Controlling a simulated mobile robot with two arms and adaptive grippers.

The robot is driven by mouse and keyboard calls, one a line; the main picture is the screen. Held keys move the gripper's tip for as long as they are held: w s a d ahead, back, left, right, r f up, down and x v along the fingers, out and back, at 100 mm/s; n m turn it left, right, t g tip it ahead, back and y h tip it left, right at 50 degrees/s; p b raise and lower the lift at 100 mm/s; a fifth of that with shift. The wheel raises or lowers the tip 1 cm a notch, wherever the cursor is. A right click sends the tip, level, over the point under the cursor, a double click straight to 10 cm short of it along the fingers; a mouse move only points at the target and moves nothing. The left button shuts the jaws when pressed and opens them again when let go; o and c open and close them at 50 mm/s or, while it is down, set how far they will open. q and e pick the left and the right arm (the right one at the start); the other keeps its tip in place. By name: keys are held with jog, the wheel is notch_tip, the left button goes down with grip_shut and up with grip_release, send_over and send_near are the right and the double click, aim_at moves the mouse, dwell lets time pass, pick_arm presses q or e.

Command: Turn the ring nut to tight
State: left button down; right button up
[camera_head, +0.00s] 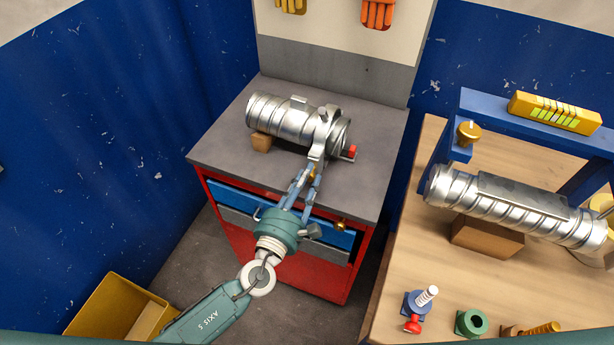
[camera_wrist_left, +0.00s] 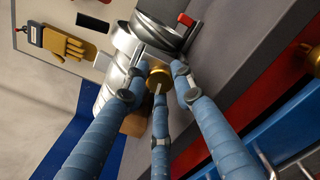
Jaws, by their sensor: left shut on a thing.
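A silver spiral duct (camera_head: 285,119) lies on the grey top of the red cabinet, with a metal clamp (camera_head: 330,124) around its right end. A brass, round nut, which looks like the ring nut (camera_wrist_left: 158,76), sits at the clamp's lower front. Only a sliver of it shows in the head view. My left gripper (camera_head: 311,174) reaches up to it from the front. In the left wrist view its three blue fingers (camera_wrist_left: 158,88) are closed around the nut, which stays partly hidden. A pale mark shows on the nut's face. My right gripper is not in view.
The cabinet top's left side is clear.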

pick_arm(q)
jog(key=shift+s+f, duration=0.2)
jog(key=shift+f, duration=0.3)
jog(key=c, duration=1.6)
grip_release()
jog(key=shift+o, duration=0.8)
jog(key=shift+a, duration=0.1)
jog(key=shift+w+r, duration=0.15)
jog(key=shift+r, duration=0.05)
jog(key=v, duration=1.2)
